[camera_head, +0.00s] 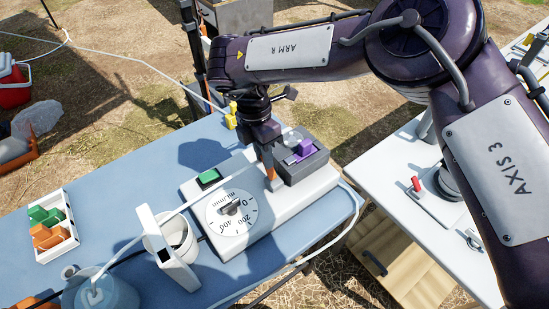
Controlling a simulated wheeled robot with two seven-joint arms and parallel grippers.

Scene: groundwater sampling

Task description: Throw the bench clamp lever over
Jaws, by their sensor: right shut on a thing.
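My right gripper (271,172) points down at the pump (232,212) on the blue bench, beside the dark grey block at its far right end. It is shut on a small part there, which I take to be the clamp lever. The fingers hide most of that part, and only an orange-brown bit (275,185) shows at their tips. A purple piece (304,147) sits on the grey block (305,167), just right of the gripper. The pump has a round white dial (232,220) and a green button (209,177). My left gripper is out of view.
A white upright frame (165,250) and clear tubing stand left of the dial. A white tray (43,250) with green and orange pieces lies at the left. A pale table (395,170) with a red-handled fitting (416,184) is at the right. The bench's back left is clear.

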